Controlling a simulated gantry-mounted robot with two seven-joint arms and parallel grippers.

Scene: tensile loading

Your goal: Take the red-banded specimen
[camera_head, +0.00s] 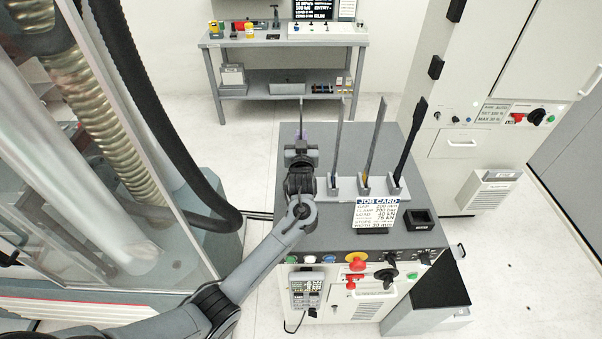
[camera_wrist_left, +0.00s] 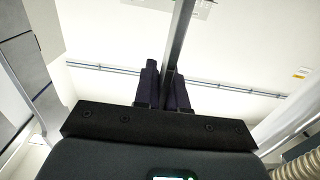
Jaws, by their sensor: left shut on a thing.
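My left gripper (camera_head: 301,140) stands over the left part of the grey cabinet top, beside the specimen rack (camera_head: 347,187). It is shut on a thin grey flat specimen (camera_head: 301,108) that sticks up above the fingers. In the left wrist view the specimen (camera_wrist_left: 181,42) runs upward from between the dark fingers (camera_wrist_left: 167,88). I see no red band on its visible part. Three other specimens stand in the rack: a grey one (camera_head: 338,140), a grey-brown one (camera_head: 375,145) with yellow near its foot, and a dark one (camera_head: 409,145). My right gripper is not in view.
A job card (camera_head: 375,214) and a small black box (camera_head: 421,220) are in front of the rack. Buttons and knobs line the cabinet's front edge. A machine with a clear guard (camera_head: 120,150) stands left. A workbench (camera_head: 280,38) is behind and a tall cabinet (camera_head: 490,90) right.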

